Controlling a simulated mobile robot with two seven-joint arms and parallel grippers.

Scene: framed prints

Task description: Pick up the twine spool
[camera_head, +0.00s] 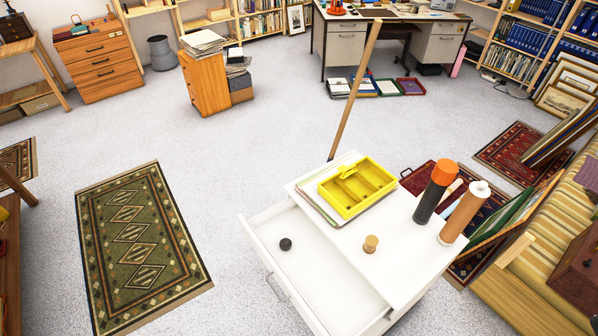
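A small tan cylinder that looks like the twine spool (371,243) stands upright on the white cabinet top (400,254), near its front left edge. It stands apart from the other things there, and nothing covers it. Neither of my grippers is in the camera_head view.
A yellow tray (357,188) lies on papers behind the spool. A dark bottle with an orange cap (436,190) and a tan tube (464,213) stand to its right. The cabinet's drawer (315,262) is open, holding a small black object (285,244). A wooden pole (355,90) rises behind.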

